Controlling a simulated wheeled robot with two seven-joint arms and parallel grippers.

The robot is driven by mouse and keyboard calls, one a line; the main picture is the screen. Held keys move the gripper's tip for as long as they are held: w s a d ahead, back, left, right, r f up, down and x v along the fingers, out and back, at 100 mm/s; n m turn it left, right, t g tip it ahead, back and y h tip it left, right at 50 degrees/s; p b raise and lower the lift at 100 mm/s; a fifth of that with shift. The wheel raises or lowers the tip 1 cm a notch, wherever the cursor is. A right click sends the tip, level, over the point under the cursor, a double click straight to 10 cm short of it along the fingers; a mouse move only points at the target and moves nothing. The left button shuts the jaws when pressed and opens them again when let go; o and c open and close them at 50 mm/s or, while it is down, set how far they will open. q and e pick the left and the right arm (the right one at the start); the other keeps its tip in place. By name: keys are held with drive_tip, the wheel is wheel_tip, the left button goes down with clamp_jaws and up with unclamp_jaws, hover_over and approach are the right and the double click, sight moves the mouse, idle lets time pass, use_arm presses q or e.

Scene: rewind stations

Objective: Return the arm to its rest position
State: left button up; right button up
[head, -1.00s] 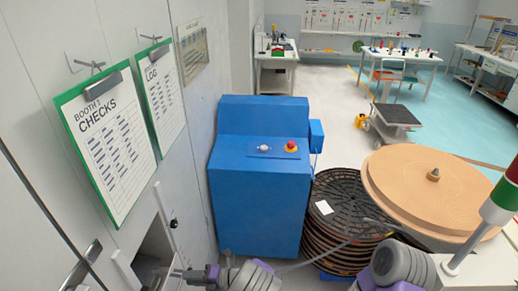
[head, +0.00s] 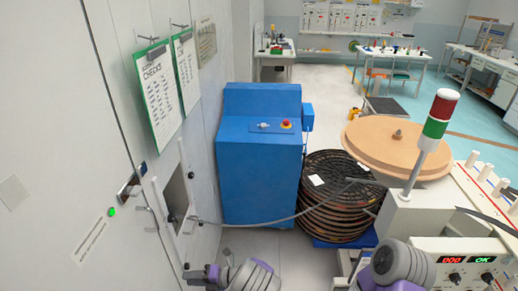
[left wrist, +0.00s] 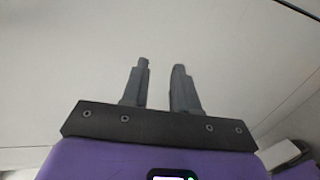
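My left arm (head: 250,277) enters at the bottom of the head view, with grey and purple links. Its gripper (head: 194,274) points left, low near the white wall, and looks clear of the things around it. In the left wrist view the two grey fingers (left wrist: 161,66) stand apart with an empty gap between them, in front of a plain pale surface. My right arm (head: 405,264) shows as grey rounded links at the bottom right. I cannot make out its gripper.
A small open hatch (head: 177,195) is in the left wall. A grey cable (head: 255,221) runs from there to the stacked black reels (head: 335,205). A blue cabinet (head: 260,165) stands behind. A signal lamp (head: 436,122) and control box (head: 468,262) are at right.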

use_arm(q)
drive_tip(key=s+d+f+n+g+h+b, duration=0.2)
drive_tip(key=s+f+n+g+h+b, duration=0.3)
drive_tip(key=s+f+n+h, duration=0.95)
drive_tip(key=s+d+f+n+t+h+b, duration=0.2)
drive_tip(key=d+n, duration=0.3)
drive_tip(key=n, duration=0.7)
drive_tip(key=s+d+f+n+t+h+b, duration=0.2)
drive_tip(key=s+d+f+n+h, duration=0.1)
drive_tip(key=n, duration=1)
drive_tip(key=s+d, duration=0.1)
drive_tip(key=d, duration=0.1)
drive_tip(key=shift+s+d+f+t+b, duration=0.15)
drive_tip(key=shift+d+f+t+b, duration=0.15)
drive_tip(key=shift+d+f+b, duration=0.05)
use_arm(e)
wheel_tip(320, 180, down, 10)
drive_tip(key=shift+w, duration=0.4)
